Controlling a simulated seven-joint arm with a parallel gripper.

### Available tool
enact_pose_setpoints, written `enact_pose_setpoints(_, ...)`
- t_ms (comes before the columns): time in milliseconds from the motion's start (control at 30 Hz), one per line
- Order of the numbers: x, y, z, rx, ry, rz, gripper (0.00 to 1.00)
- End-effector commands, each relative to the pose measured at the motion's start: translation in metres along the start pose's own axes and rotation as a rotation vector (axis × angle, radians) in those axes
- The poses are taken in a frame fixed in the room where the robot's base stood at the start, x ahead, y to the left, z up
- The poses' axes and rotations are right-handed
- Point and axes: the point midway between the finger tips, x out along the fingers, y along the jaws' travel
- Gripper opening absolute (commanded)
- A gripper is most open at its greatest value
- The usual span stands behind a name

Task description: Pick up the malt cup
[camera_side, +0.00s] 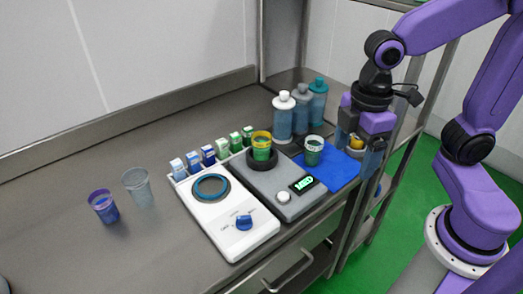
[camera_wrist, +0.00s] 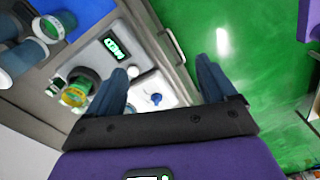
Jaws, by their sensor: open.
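No cup carries a readable malt label, so I cannot tell which is the malt cup. A yellow-green cup (camera_side: 262,146) stands on the grey device; it also shows in the wrist view (camera_wrist: 75,93). A purple-blue cup (camera_side: 104,207) and a clear grey cup (camera_side: 138,187) stand at the left of the counter. My gripper (camera_side: 361,156) is raised to the right of the mat, apart from the cups. In the wrist view its fingers (camera_wrist: 161,75) are spread with no cup between them.
The grey device (camera_side: 285,199) with a lit display and the white device (camera_side: 232,225) with a blue knob stand side by side. Several small boxes (camera_side: 208,155) line up behind them. Several bottles (camera_side: 283,118) stand behind the blue mat (camera_side: 341,172). The counter's left is mostly clear.

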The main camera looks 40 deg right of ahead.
Motion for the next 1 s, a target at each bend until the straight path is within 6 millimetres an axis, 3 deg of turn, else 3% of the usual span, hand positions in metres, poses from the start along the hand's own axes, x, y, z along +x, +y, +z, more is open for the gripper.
enact_pose_setpoints(200, -0.013, 0.057, -0.047, -0.097, -0.007, 0.000, 0.85)
enact_pose_setpoints(500, -0.024, 0.141, -0.089, -0.236, -0.015, -0.003, 0.85)
enact_pose_setpoints(800, -0.028, 0.218, -0.103, -0.362, -0.021, -0.009, 0.85)
enact_pose_setpoints(1000, -0.029, 0.240, -0.102, -0.403, -0.021, -0.011, 0.85)
